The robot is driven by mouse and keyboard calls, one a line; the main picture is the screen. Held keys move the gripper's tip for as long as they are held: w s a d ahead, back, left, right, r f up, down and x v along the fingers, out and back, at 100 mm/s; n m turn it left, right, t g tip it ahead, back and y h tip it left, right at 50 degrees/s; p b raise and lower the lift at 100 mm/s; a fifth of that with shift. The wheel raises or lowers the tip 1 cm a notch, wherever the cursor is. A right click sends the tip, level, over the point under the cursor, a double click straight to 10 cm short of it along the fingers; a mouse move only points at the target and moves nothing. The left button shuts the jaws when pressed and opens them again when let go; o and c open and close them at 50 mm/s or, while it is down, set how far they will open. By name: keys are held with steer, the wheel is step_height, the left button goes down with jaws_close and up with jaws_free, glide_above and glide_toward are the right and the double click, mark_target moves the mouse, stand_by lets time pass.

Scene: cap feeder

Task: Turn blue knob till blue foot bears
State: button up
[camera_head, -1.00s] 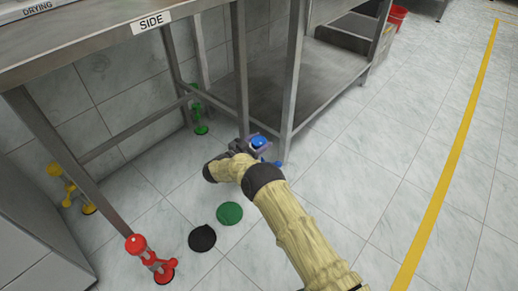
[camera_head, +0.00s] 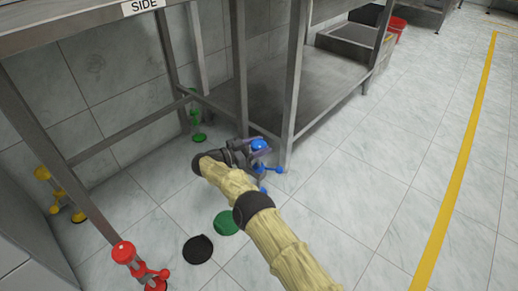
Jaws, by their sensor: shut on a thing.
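The blue knob (camera_head: 259,145) is a round blue ball-like top near the foot of the table leg, beside the lower shelf unit. My gripper (camera_head: 253,151) is shut on the blue knob, reaching in from the left with the arm coming from the lower right. Below it shows blue hardware with a side arm and ball (camera_head: 278,168). The blue foot (camera_head: 263,189) shows only in small part low down, close to the floor. My gripper and wrist hide the rest, so I cannot tell whether it touches the floor.
Red (camera_head: 140,268), yellow (camera_head: 60,192) and green (camera_head: 197,123) feet stand at other table legs. A black disc (camera_head: 197,250) and a green disc (camera_head: 228,222) lie on the floor. A steel shelf unit (camera_head: 325,95) stands close behind; the right floor is clear.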

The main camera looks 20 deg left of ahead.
steer(key=shift+r, duration=0.15)
steer(key=o, duration=1)
steer(key=shift+c, duration=0.2)
steer(key=shift+a+p, duration=0.15)
steer(key=shift+p, duration=0.4)
steer(key=n+t+y+p, duration=0.1)
steer(key=p, duration=0.2)
steer(key=shift+r+y, duration=0.2)
steer(key=shift+y, duration=0.2)
steer(key=shift+n+t+p, duration=0.4)
steer(key=shift+p, duration=0.1)
